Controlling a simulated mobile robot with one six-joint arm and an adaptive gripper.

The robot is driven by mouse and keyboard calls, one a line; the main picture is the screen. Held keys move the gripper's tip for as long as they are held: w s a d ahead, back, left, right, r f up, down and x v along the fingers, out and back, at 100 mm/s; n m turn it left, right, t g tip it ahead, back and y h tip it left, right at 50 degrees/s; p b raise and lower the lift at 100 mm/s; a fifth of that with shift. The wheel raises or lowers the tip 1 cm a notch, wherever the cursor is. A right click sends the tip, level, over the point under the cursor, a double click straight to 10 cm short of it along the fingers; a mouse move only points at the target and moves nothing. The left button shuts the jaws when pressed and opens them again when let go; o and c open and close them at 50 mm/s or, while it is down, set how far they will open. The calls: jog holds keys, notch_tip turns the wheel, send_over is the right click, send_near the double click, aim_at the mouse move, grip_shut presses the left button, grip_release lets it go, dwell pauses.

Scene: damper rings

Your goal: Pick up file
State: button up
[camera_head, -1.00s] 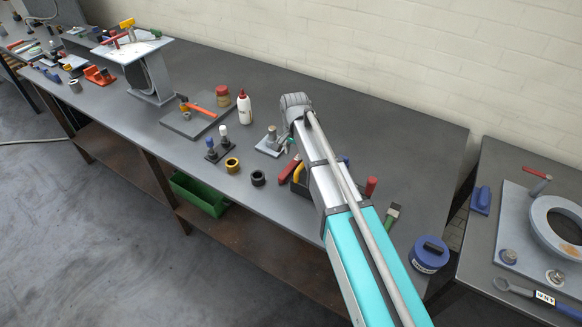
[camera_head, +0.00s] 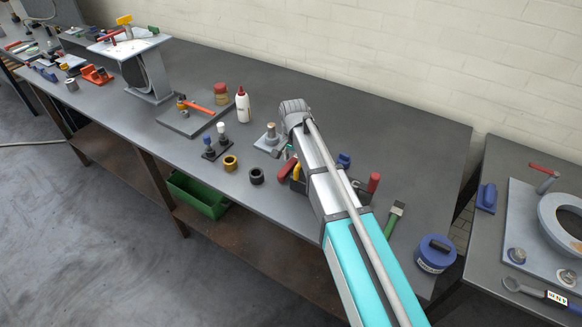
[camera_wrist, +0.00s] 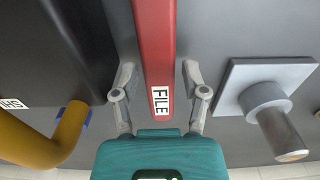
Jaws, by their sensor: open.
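The file (camera_wrist: 155,40) is a long red bar with a white label reading FILE. In the wrist view it runs down the middle, between the two fingers of my gripper (camera_wrist: 159,75). My gripper is open, with one finger on each side of the file and a visible gap on both sides. In the head view part of the red file (camera_head: 286,167) shows beside the black holder, left of my arm. The gripper's fingers are hidden by my arm there.
A grey plate with a peg (camera_wrist: 262,96) lies right of the file in the wrist view. A black holder (camera_wrist: 60,60) with a yellow-handled tool (camera_wrist: 45,148) is on the left. A black ring (camera_head: 256,176) and a yellow ring (camera_head: 230,163) sit near the bench's front edge.

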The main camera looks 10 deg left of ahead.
jog(key=shift+f, duration=0.55)
jog(key=shift+c, duration=0.3)
grip_shut()
